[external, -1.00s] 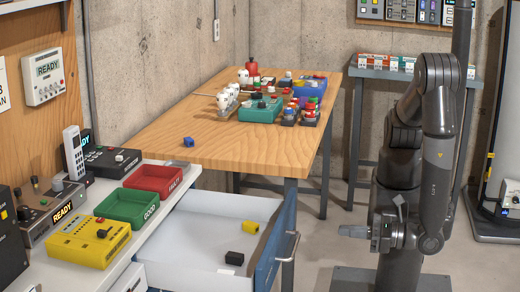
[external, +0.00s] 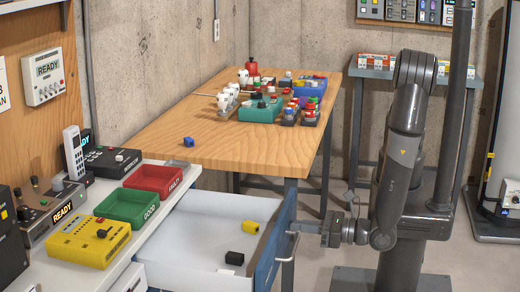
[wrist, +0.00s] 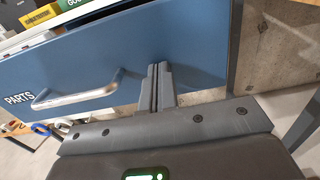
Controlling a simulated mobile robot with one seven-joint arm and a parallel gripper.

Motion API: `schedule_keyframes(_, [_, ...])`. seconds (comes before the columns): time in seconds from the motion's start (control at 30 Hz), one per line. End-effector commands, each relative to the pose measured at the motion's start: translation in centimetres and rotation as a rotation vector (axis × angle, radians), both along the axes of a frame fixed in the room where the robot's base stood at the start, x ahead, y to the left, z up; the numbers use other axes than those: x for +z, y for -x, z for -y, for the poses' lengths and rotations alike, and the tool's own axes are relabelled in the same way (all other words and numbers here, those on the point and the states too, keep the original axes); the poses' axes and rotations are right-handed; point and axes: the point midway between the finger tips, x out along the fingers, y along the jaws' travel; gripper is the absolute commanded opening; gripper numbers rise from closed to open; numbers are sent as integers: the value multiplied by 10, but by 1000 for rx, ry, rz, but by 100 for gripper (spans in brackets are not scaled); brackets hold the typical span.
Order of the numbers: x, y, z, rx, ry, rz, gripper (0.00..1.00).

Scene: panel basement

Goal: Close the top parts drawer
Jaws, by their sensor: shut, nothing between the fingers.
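The top parts drawer (external: 205,229) is pulled out from the white bench in the external view, its inside showing a yellow part (external: 250,228) and a black part (external: 234,258). Its blue front (wrist: 120,55) fills much of the wrist view, with a PARTS label and a silver bar handle (wrist: 75,96). The handle also shows in the external view (external: 289,247). My gripper (wrist: 160,80) is shut and empty, its fingertips at the blue front to the right of the handle. I cannot tell whether they touch the front.
The white bench (external: 75,272) carries red (external: 153,181) and green (external: 126,208) bins and a yellow box (external: 90,240). A wooden table (external: 240,148) with several small devices stands behind the drawer. The floor around my base looks clear.

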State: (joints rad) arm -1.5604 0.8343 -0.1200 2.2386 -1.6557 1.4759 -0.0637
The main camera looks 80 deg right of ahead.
Motion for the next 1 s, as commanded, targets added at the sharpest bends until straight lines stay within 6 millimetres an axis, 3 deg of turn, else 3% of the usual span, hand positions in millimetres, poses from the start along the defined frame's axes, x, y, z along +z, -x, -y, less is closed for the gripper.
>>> schedule_keyframes(0.27, [0,-6,0,-1,0,0,0])
schedule_keyframes(0.47, [0,-33,1,-5,1,2,0])
schedule_keyframes(1.0, [0,-176,2,-5,0,2,0])
